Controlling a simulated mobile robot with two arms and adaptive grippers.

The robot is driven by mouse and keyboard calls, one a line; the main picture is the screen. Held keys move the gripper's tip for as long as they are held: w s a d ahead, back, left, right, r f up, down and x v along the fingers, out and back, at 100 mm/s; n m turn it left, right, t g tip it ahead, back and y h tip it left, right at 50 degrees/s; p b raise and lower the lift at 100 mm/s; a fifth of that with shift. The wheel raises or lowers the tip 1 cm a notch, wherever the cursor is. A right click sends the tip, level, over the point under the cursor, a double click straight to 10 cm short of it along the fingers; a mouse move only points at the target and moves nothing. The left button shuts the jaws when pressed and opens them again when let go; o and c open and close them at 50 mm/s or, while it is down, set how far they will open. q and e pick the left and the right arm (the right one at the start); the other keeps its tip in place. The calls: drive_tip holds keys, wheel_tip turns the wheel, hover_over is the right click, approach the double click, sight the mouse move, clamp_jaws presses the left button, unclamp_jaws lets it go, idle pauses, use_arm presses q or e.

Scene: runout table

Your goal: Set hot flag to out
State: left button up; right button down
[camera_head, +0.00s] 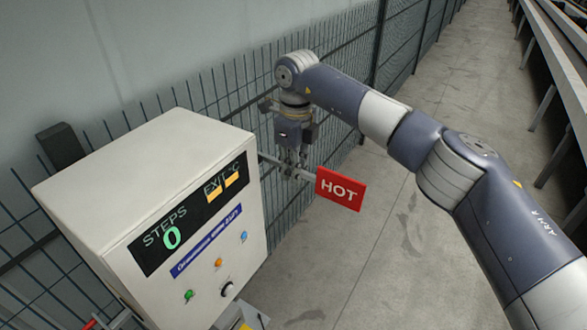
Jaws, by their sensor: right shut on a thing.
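The hot flag (341,188) is a red plate with white letters "HOT". It sits on a thin metal arm that runs out from the right side of a pale control box (140,155). The plate sticks out to the right, away from the box. My right gripper (291,172) points down onto the flag's arm, between the box and the red plate, and is shut on it. The fingertips are small and partly merge with the arm in the picture. My left gripper is not in view.
The box front has a display (190,218) reading "STEPS 0", several coloured buttons and a black knob (227,289). A wire fence (340,85) runs behind the box and gripper. Concrete floor (400,240) is clear at right; a long rail structure (560,60) stands at far right.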

drive_tip(key=c, duration=1.7)
unclamp_jaws()
drive_tip(key=shift+w, duration=0.1)
wheel_tip(320, 180, up, 12)
drive_tip(key=shift+d, duration=0.1)
